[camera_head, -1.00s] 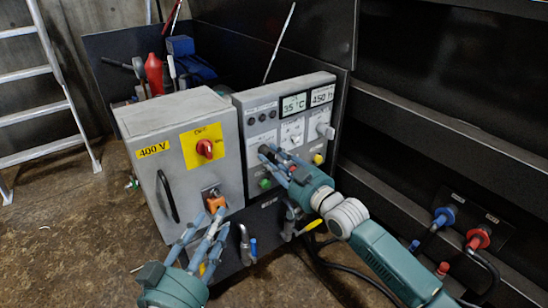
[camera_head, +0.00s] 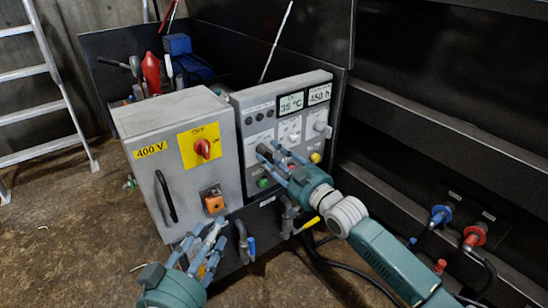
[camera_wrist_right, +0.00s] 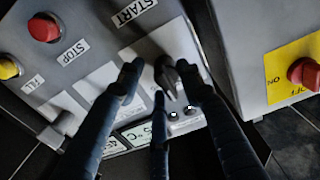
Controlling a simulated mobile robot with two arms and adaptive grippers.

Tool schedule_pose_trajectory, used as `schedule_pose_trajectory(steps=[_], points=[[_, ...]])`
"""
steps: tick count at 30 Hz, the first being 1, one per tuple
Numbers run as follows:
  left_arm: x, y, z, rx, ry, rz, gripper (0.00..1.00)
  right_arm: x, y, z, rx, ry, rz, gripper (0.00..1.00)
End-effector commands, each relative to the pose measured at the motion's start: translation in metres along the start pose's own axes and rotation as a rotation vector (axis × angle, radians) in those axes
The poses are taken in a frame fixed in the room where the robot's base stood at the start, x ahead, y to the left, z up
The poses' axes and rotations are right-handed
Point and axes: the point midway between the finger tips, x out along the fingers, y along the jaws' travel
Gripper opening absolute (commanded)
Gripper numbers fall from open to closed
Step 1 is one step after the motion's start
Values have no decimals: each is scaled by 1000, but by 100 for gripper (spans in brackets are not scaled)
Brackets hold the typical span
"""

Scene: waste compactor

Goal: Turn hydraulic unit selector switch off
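The hydraulic unit's grey control panel (camera_head: 287,105) stands in the middle of the head view, with two displays on top. A dark selector knob (camera_wrist_right: 168,74) shows in the right wrist view, between the spread fingers of my right gripper (camera_wrist_right: 160,78). The right fingertip looks close to it, and a gap shows on the left side; contact cannot be told. My left gripper (camera_head: 205,245) is open and empty, below and in front of the 400 V cabinet.
The 400 V cabinet (camera_head: 152,185) with a red rotary switch (camera_head: 203,149) and an orange part (camera_head: 214,203) adjoins the panel. Pipes and a valve (camera_head: 247,245) sit below. A ladder (camera_head: 45,85) stands at left.

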Motion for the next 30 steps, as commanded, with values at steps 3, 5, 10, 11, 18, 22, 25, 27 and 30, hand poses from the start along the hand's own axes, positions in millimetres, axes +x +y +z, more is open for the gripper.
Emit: schedule_pose_trajectory(steps=[3,5,10,11,18,22,25,27,30], points=[[0,0,0,0,2,1,40,-4,0,1,1,0,-1,36],[0,0,0,0,1,1,40,-10,0,1,1,-1,0,36],[0,0,0,0,1,1,40,-41,0,2,-1,-2,0,36],[0,0,0,0,1,1,40,-48,0,2,-2,-2,0,36],[0,0,0,0,1,0,40,-96,0,2,-1,-3,0,36],[0,0,0,0,1,0,40,-112,1,1,0,-2,1,36],[0,0,0,0,1,0,40,-119,1,1,0,-1,1,36],[0,0,0,0,1,0,40,-120,1,0,0,-1,1,36],[0,0,0,0,1,0,40,-121,1,0,0,0,1,36]])
